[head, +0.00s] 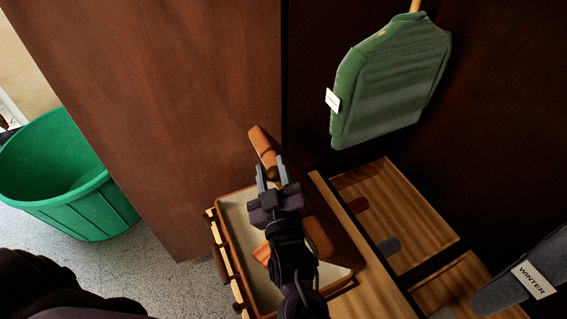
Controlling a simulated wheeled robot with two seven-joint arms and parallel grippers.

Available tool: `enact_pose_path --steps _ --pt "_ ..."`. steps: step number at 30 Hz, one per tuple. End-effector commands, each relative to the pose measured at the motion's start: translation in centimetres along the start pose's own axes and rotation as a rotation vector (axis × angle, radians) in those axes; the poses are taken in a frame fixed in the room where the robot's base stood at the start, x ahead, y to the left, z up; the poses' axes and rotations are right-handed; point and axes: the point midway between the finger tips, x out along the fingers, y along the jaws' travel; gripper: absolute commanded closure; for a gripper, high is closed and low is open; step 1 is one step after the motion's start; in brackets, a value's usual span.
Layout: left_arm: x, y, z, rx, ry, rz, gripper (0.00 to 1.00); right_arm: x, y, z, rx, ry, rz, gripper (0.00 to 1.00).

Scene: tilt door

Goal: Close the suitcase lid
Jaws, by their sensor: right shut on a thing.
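The suitcase (224,234) is open, with brown leather outside, a cream lining and light corner trim along its left side. The suitcase lid (340,240) is raised at the right side of the case. An orange-brown leather piece with a darker band (262,147) stands out beyond my fingers; it looks like part of the lid, but its join is hidden. My right gripper (272,172) is shut on it, above the far end of the case. My right arm hides much of the case's inside. My left gripper is not in view.
A wooden wardrobe panel (180,100) stands left behind the case. A green bin (70,175) is on the floor at the left. A green garment (390,85) hangs at the back right. Wooden shelves (385,215) and a grey item labelled WINTER (532,280) lie right.

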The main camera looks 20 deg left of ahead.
Motion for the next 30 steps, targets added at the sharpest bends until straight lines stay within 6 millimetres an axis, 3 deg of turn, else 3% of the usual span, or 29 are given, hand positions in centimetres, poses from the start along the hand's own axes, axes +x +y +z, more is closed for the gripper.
enact_pose_path --steps 12,13,17,26,30 --pt "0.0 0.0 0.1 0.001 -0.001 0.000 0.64 -0.2 -0.5 0.3 0.007 -0.007 -0.006 1.00" --pt "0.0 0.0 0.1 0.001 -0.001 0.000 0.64 -0.2 -0.5 0.3 0.006 -0.007 -0.006 0.64" --pt "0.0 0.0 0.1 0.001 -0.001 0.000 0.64 -0.1 -0.4 0.2 0.005 -0.006 -0.005 0.47" --pt "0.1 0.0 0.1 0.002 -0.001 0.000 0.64 -0.3 -0.3 0.2 0.004 -0.004 -0.003 0.47" --pt "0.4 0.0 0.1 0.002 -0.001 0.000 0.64 -1.8 -0.4 0.4 0.004 -0.005 -0.005 0.47"
